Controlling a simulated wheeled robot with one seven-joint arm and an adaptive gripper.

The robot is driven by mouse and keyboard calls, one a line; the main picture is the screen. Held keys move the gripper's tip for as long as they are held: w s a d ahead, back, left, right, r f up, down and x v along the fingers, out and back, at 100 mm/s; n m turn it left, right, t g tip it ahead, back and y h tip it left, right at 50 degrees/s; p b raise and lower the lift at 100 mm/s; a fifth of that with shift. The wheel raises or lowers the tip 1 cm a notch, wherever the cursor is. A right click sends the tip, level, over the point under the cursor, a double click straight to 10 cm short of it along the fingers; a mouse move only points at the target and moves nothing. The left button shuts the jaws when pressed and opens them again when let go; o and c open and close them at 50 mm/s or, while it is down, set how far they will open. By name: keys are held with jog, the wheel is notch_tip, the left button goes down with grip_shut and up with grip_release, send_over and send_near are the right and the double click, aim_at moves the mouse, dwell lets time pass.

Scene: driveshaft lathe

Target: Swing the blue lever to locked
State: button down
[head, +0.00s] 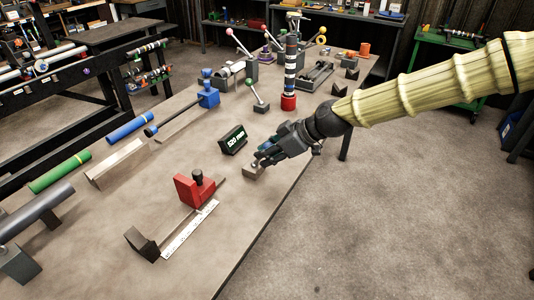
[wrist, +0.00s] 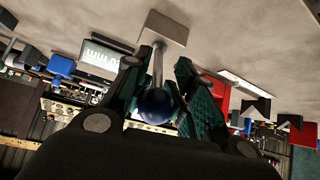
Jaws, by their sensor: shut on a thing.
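The blue lever shows in the wrist view as a blue ball knob (wrist: 157,107) on a thin metal rod that rises from a grey block base (wrist: 166,28). In the head view the small base block (head: 253,172) sits on the table near its right edge. My gripper (head: 264,158) is over this base and hides most of the lever. In the wrist view the two fingers of my gripper (wrist: 161,80) stand on either side of the rod and knob, shut on the lever. No lock marking is legible.
A black display (head: 234,140) stands just left of my gripper. A red block fixture (head: 195,188) with a white scale (head: 190,230) is nearer. Levers with pink and green knobs (head: 250,82) and a dark column on a red base (head: 289,103) stand beyond. Open floor lies right.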

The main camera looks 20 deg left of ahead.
jog(key=shift+d, duration=0.1)
dwell(0.8)
jog(key=c, duration=1.4)
grip_release()
jog(key=v, duration=1.2)
jog(key=shift+c, duration=0.3)
